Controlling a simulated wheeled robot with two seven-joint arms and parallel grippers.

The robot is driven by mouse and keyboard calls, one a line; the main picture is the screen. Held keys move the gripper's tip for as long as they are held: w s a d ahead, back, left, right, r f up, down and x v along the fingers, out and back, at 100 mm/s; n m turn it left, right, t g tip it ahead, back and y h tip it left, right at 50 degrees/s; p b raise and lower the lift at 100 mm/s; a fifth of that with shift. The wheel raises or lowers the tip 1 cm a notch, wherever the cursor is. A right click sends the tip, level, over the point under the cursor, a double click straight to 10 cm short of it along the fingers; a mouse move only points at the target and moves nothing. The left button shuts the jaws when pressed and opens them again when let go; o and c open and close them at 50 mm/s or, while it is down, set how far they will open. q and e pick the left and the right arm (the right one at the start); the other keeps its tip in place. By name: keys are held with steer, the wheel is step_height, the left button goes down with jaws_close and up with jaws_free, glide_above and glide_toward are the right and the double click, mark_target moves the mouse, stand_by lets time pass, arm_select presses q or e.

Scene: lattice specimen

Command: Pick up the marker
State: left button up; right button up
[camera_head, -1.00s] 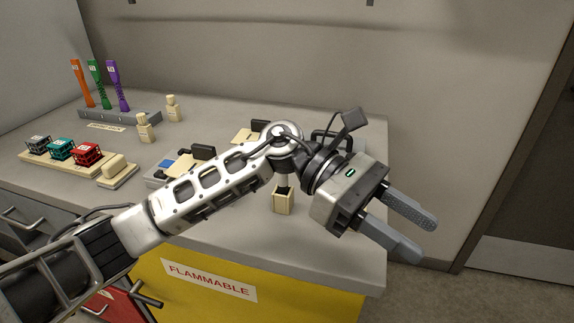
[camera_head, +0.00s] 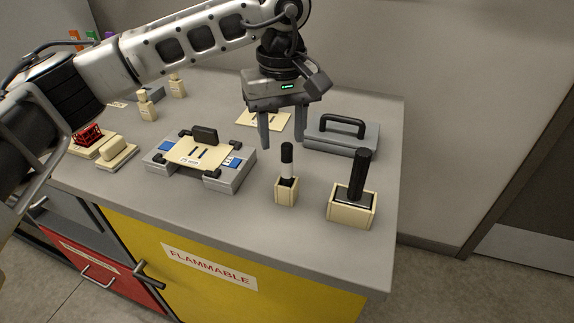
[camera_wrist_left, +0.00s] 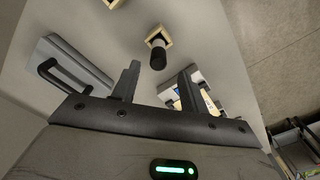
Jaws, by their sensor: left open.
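The marker (camera_head: 287,160) is white with a black cap and stands upright in a small wooden holder (camera_head: 286,192) near the front of the bench. In the left wrist view the marker (camera_wrist_left: 158,56) shows beyond the fingertips, in its holder (camera_wrist_left: 158,38). My left gripper (camera_head: 283,147) is open and empty, pointing down. Its fingers hang behind the marker in the head view, and the marker appears apart from them. In the left wrist view the gripper's fingers (camera_wrist_left: 160,70) are spread. My right gripper is not in view.
A black-handled stamp in a wooden box (camera_head: 338,206) stands right of the marker. A grey block with a black handle (camera_head: 362,137) is behind it. A grey fixture holding a card (camera_head: 240,176) is to the left. The bench's front right corner is clear.

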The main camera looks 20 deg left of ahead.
mark_target(287, 167)
arm_select(q)
steer(key=f, duration=0.2)
steer(key=f+p, duration=0.1)
steer(key=f, duration=0.1)
steer(key=d+f, duration=0.1)
steer(key=f, duration=0.1)
steer(key=shift+s+f+p, duration=0.25)
steer(key=shift+f+p, duration=0.05)
steer(key=shift+f, duration=0.45)
jaws_close()
